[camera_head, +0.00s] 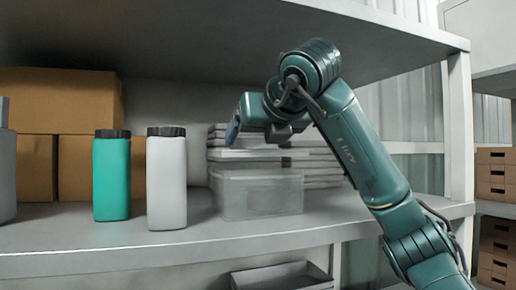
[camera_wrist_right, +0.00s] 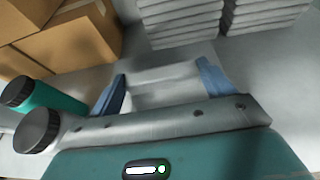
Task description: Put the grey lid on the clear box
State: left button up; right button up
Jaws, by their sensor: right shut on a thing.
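The clear box (camera_head: 260,198) stands on the shelf right of the white bottle, below my right gripper. My right gripper (camera_head: 236,132) reaches in from the right, above the box. In the right wrist view its two blue fingers (camera_wrist_right: 163,85) stand on either side of a pale grey piece, which I take for the grey lid (camera_wrist_right: 165,76). In the head view the lid (camera_head: 245,154) looks level and a little above the box rim, apart from it. Whether it lines up with the rim is hard to tell. My left gripper is out of view.
A white bottle (camera_head: 167,185) and a green bottle (camera_head: 112,180) stand left of the box. Cardboard boxes (camera_head: 70,100) fill the back left. Stacked pale trays (camera_head: 322,172) stand behind the box. The upper shelf (camera_head: 200,45) hangs above my arm.

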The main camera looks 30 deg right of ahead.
jog(key=shift+f, duration=0.9)
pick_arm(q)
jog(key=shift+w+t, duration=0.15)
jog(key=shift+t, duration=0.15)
pick_arm(e)
jog(key=shift+f, duration=0.15)
jog(key=o, duration=1)
